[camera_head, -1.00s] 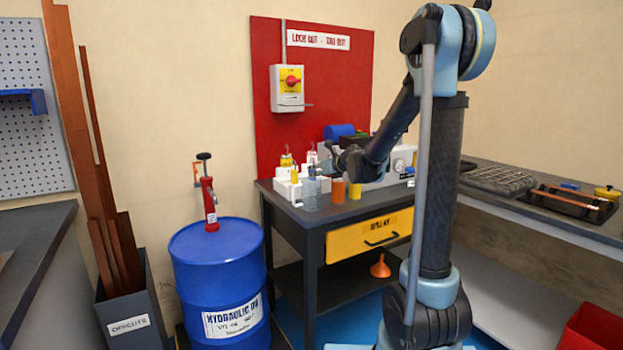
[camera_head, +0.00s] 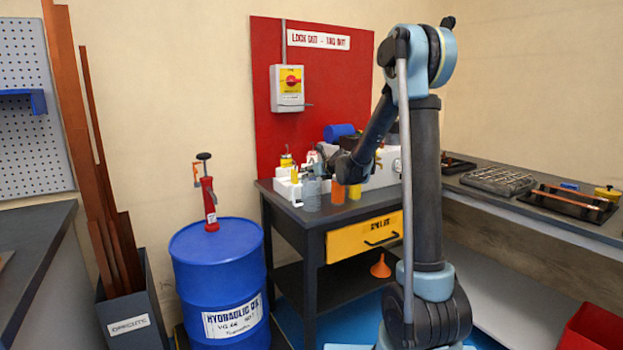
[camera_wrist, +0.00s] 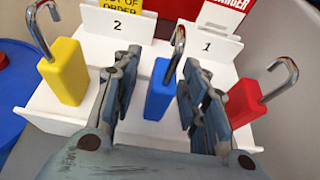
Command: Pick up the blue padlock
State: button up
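The blue padlock (camera_wrist: 160,91) stands upright on a white stepped rack (camera_wrist: 205,123) in the wrist view, its metal shackle pointing up. My gripper (camera_wrist: 158,88) is open, with one finger on each side of the blue padlock and small gaps visible between. A yellow padlock (camera_wrist: 64,72) stands to the left and a red padlock (camera_wrist: 244,103) to the right, both outside the fingers. In the head view my gripper (camera_head: 318,165) is over the dark workbench (camera_head: 311,222), and the blue padlock cannot be made out there.
Bottles and an orange container (camera_head: 338,192) stand close beside my gripper on the bench. A red lock-out board (camera_head: 262,120) rises behind. Number cards and a red tag (camera_wrist: 226,14) stand behind the padlocks. A blue drum (camera_head: 200,262) is left of the bench.

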jog(key=shift+c, duration=0.6)
grip_shut()
